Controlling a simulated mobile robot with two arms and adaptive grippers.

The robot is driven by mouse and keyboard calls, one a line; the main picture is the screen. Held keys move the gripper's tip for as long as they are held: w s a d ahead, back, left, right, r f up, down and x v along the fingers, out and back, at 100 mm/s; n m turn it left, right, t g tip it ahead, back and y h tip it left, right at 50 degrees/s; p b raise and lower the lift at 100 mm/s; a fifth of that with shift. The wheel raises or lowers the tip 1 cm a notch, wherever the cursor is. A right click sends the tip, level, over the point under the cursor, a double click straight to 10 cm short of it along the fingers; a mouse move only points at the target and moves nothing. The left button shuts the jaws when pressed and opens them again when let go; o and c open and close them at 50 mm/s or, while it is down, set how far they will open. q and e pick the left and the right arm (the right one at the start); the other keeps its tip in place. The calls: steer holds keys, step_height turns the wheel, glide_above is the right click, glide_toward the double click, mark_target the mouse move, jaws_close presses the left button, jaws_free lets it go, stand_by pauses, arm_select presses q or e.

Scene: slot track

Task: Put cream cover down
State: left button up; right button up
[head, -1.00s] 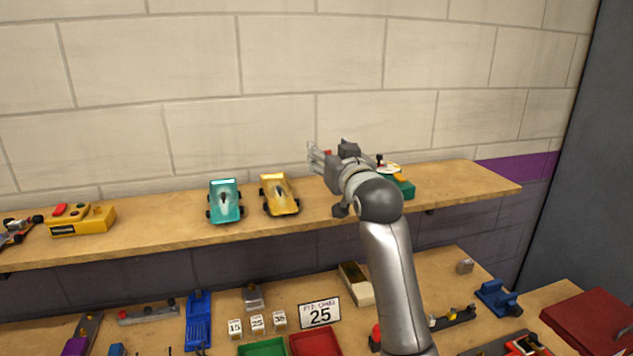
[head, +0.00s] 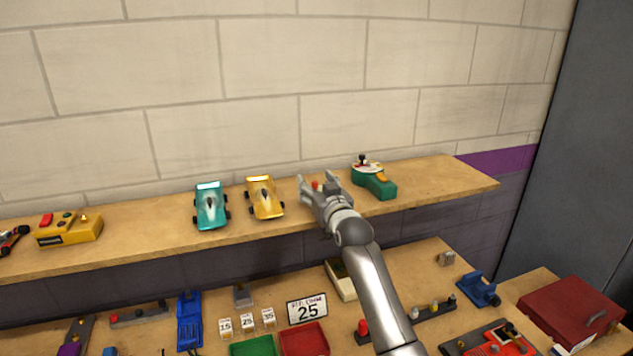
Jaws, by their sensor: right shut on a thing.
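My right gripper (head: 312,188) is at the front of the wooden shelf, between the yellow car and the green controller. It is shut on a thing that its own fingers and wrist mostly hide. Only a small red spot (head: 316,185) shows at the fingers, so I cannot make out the cream cover's shape there. Whether the held thing touches the shelf cannot be told. A cream box-like piece (head: 343,284) with a dark part lies on the lower bench, left of my right arm. My left gripper is not in view.
On the shelf (head: 440,177) stand a teal car (head: 210,206), a yellow car (head: 264,197), a green controller (head: 374,182) and a yellow control box (head: 69,231). The shelf's right end is clear. Below are red (head: 303,341) and green (head: 254,347) trays and a red case (head: 572,310).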

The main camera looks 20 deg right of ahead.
steer(key=shift+f, duration=0.2)
steer(key=o, duration=0.7)
steer(key=shift+r, duration=0.2)
steer(key=shift+s+f, duration=0.1)
steer(key=shift+s, duration=0.35)
steer(key=s+b, duration=0.3)
steer(key=s, duration=0.8)
steer(key=shift+d, duration=0.15)
